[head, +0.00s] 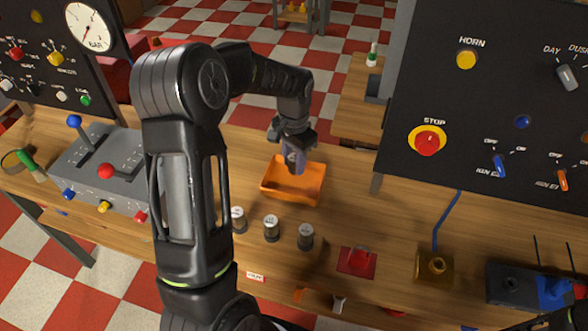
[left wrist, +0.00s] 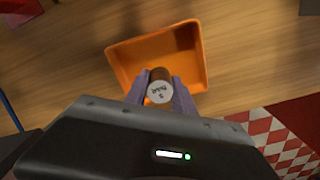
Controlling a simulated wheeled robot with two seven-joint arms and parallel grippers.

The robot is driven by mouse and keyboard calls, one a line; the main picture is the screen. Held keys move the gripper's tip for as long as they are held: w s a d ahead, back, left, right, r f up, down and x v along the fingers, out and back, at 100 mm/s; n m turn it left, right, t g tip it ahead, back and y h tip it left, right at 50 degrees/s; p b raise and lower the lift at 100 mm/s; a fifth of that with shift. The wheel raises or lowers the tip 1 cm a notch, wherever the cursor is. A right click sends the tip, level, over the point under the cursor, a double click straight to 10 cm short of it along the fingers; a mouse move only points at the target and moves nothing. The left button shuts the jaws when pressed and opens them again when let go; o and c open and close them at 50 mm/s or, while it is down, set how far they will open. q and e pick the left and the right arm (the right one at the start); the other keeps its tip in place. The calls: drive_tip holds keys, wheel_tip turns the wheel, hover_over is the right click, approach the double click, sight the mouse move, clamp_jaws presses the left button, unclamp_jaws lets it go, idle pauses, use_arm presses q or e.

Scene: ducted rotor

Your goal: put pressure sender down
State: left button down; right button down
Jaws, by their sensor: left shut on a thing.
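My left gripper (head: 294,158) is above the orange tray (head: 312,197) in the head view. In the left wrist view the gripper (left wrist: 158,95) is shut on the pressure sender (left wrist: 160,92), a small cylinder with a white lettered top and a brown side. The sender is over the near part of the orange tray (left wrist: 204,60), whose visible floor looks empty. I cannot tell whether the sender touches the tray. In the head view the fingers hide most of it. My right gripper is not clearly seen.
Several similar small cylinders (head: 271,228) stand on the wooden table in front of the tray. Panels rise at left and right; a grey lever box (head: 100,165) sits left.

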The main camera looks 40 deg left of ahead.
sight(294, 170)
use_arm(q)
drive_tip(key=shift+f+p, duration=0.35)
drive_tip(key=shift+f, duration=1.5)
drive_tip(key=c, duration=1.1)
unclamp_jaws()
drive_tip(key=shift+o, duration=0.2)
wheel_tip(294, 170, up, 12)
drive_tip(key=shift+r+b, duration=0.1)
drive_tip(key=shift+b, duration=0.95)
